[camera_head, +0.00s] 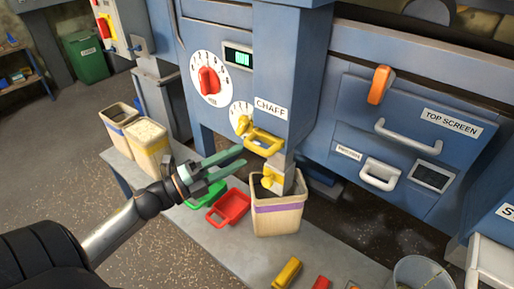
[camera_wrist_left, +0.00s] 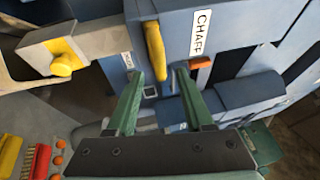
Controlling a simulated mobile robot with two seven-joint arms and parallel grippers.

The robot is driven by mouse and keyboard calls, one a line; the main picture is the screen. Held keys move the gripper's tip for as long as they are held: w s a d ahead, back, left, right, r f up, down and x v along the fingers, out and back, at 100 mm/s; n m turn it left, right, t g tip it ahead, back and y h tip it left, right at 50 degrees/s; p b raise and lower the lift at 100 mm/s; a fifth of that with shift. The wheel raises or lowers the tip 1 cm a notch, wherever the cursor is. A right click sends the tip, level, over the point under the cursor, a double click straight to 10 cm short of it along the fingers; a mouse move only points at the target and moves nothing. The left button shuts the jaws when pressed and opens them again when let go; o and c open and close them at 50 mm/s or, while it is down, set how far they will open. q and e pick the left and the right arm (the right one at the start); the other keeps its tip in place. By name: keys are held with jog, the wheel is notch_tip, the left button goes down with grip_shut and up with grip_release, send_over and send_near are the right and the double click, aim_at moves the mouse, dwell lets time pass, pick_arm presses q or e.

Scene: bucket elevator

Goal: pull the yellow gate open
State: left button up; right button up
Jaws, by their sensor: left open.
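The yellow gate handle (camera_head: 264,143) is a yellow bar on the front of the blue chute under the CHAFF label (camera_head: 271,108). A yellow piece beside its left end may belong to it. My left gripper (camera_head: 242,157) has green fingers spread apart, just left of the handle. In the left wrist view the yellow handle (camera_wrist_left: 155,50) lies ahead of the open fingertips (camera_wrist_left: 159,76), its near end in line with the gap between them. Whether a finger touches it I cannot tell. The gripper holds nothing. My right gripper is out of view.
Below the chute is a yellow knob (camera_head: 268,181) on the spout, over a bin with a purple band (camera_head: 277,209). A red tray (camera_head: 230,207), a green tray (camera_head: 206,194) and two bins (camera_head: 150,152) are on the bench. Right is a drawer with a grey handle (camera_head: 408,137).

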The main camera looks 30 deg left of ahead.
aim_at(256, 148)
pick_arm(q)
jog(key=shift+x, duration=3.05)
jog(key=shift+c, duration=0.3)
grip_shut()
